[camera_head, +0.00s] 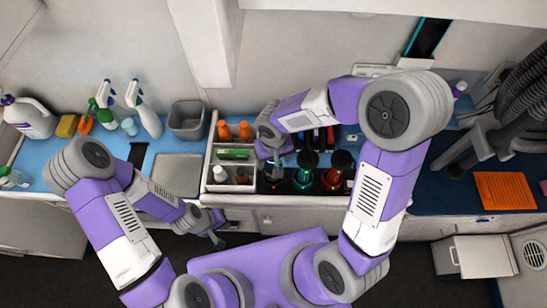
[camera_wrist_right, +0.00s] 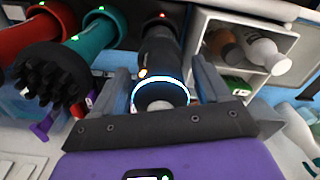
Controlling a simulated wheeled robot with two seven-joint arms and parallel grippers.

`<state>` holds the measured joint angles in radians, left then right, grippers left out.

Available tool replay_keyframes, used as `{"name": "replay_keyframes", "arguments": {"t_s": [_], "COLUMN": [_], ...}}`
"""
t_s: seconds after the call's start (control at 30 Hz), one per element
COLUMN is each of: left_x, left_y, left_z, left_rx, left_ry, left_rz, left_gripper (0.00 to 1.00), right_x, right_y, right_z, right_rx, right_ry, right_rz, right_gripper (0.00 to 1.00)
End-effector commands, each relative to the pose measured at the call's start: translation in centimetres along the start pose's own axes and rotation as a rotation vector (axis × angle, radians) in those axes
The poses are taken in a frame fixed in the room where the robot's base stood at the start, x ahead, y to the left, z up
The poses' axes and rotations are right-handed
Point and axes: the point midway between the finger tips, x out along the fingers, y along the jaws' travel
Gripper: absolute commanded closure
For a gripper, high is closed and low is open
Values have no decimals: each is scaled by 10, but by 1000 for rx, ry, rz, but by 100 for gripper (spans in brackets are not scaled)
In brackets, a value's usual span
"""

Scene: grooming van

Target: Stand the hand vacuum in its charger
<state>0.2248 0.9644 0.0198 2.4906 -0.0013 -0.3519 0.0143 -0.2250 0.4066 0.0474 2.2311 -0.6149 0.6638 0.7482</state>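The hand vacuum is a dark grey cylinder (camera_wrist_right: 158,60) with a bright blue-white ring on its near end in the right wrist view. My right gripper (camera_wrist_right: 163,90) has a finger on each side of it, and the body fills the gap. In the head view my right gripper (camera_head: 270,148) is above the left end of the black charger (camera_head: 316,188), mostly covering the vacuum. A red light shows behind the vacuum; I cannot tell whether it is fully seated. My left gripper (camera_head: 214,233) hangs low before the counter front; its opening is unclear.
A teal tool (camera_wrist_right: 95,45) and a red tool (camera_wrist_right: 30,35) stand beside the vacuum, with green lights. A white organizer (camera_head: 208,172) is just left. Spray bottles (camera_head: 148,110), a grey bin (camera_head: 187,120) and a metal tray (camera_head: 176,172) are further left.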

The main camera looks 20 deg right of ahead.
Motion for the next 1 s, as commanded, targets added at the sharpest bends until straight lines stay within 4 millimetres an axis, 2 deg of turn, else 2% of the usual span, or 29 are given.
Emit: {"name": "replay_keyframes", "arguments": {"t_s": [0.27, 0.37, 0.7, 0.83, 1.0], "left_x": [-5, -8, -20, -22, -23], "left_y": [2, 3, 7, 8, 8], "left_z": [0, 0, 1, 1, 1], "left_rx": [0, 0, 0, 0, 0], "left_ry": [0, 0, 0, 0, 0], "left_rz": [0, 0, 0, 0, 0], "left_gripper": [100, 100, 100, 100, 100], "right_x": [-5, -21, -94, -112, -123], "right_y": [0, 0, 0, 0, 0], "right_z": [0, -2, -1, -1, 0], "right_rx": [0, 1, 1, 1, -1], "right_ry": [0, 6, 5, 3, 2], "right_rz": [0, -1, -2, -1, 0], "right_gripper": [24, 24, 24, 24, 24]}}
